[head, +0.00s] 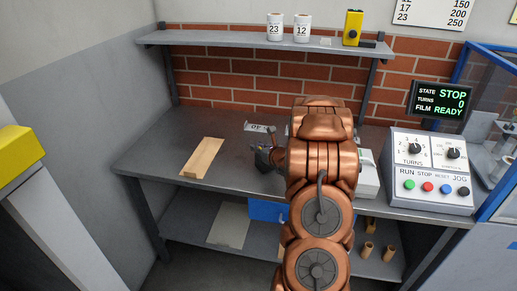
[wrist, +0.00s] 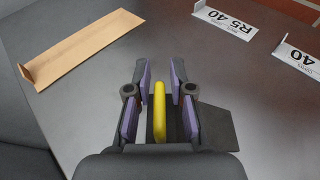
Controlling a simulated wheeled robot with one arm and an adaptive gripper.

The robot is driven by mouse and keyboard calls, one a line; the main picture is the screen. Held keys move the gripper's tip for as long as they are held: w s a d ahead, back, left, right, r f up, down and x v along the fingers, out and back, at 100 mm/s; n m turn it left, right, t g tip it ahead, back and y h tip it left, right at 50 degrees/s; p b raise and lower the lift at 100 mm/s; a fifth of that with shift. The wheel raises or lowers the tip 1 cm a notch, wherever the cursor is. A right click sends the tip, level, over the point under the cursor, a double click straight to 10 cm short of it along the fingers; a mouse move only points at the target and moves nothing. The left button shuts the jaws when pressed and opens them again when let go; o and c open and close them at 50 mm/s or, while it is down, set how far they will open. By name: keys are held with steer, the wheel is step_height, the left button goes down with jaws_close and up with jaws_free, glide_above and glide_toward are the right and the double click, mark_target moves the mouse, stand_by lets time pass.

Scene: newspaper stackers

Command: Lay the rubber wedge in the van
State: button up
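A dark flat piece (wrist: 218,127) with a yellow upright grip (wrist: 159,112) lies on the grey bench in the wrist view; it looks like the rubber wedge. My gripper (wrist: 159,82) is over it, with its purple-padded fingers on either side of the yellow grip. Gaps show between the grip and both pads, so the gripper is open. In the head view my gripper (head: 268,158) is low over the bench, and my arm hides most of it and the wedge. No van can be made out in either view.
A tan board (head: 203,157) lies left on the bench (head: 150,150). Small label cards (wrist: 223,20) stand beyond my gripper. A control box (head: 432,172) stands at the right. A shelf (head: 225,38) with cups runs above. The bench's left end is clear.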

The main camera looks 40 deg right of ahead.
steer(key=shift+o, duration=0.6)
steer(key=shift+s+r, duration=0.1)
steer(key=shift+r, duration=0.05)
steer(key=b+v, duration=0.2)
steer(key=v, duration=0.9)
steer(key=shift+s+b, duration=0.3)
steer(key=shift+s, duration=0.1)
